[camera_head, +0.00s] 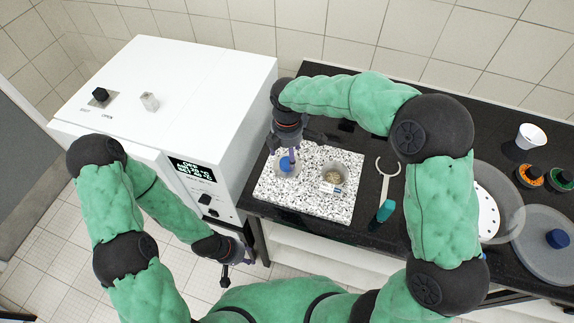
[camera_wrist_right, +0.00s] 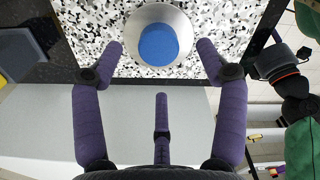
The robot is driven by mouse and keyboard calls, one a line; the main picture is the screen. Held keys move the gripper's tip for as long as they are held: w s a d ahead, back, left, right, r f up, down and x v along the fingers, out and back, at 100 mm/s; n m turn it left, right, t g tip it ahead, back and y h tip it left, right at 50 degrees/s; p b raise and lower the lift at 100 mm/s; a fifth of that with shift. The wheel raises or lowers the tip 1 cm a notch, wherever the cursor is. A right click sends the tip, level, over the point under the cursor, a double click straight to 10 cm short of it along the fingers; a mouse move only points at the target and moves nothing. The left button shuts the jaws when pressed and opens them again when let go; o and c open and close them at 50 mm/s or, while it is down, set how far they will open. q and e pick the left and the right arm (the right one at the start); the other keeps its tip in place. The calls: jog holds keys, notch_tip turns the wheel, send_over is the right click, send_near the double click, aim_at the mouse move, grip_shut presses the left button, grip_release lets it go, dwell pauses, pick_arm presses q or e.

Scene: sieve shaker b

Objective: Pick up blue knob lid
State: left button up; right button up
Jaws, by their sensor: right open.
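The blue knob lid (camera_head: 286,163) sits on the speckled slab, left of a small glass dish. In the right wrist view its blue knob (camera_wrist_right: 158,45) stands in the middle of a pale round lid. My right gripper (camera_head: 291,154) is above it, pointing down. In its wrist view the purple fingers of my right gripper (camera_wrist_right: 161,65) are spread, with the lid beyond and between the tips, and nothing held. My left gripper (camera_head: 228,272) hangs low near the white cabinet, away from the lid; its finger opening is too small to tell.
The speckled slab (camera_head: 340,207) also bears a glass dish (camera_head: 333,178) with grainy contents. A green-handled tool (camera_head: 385,210) lies to its right. A larger clear lid with a blue knob (camera_head: 557,238) is far right. The white cabinet (camera_head: 200,65) stands close at left.

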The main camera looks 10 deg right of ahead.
aim_at(287, 162)
notch_tip(287, 162, down, 5)
jog(key=shift+w+r+b, duration=0.1)
jog(key=shift+b, duration=0.6)
jog(key=c, duration=1.1)
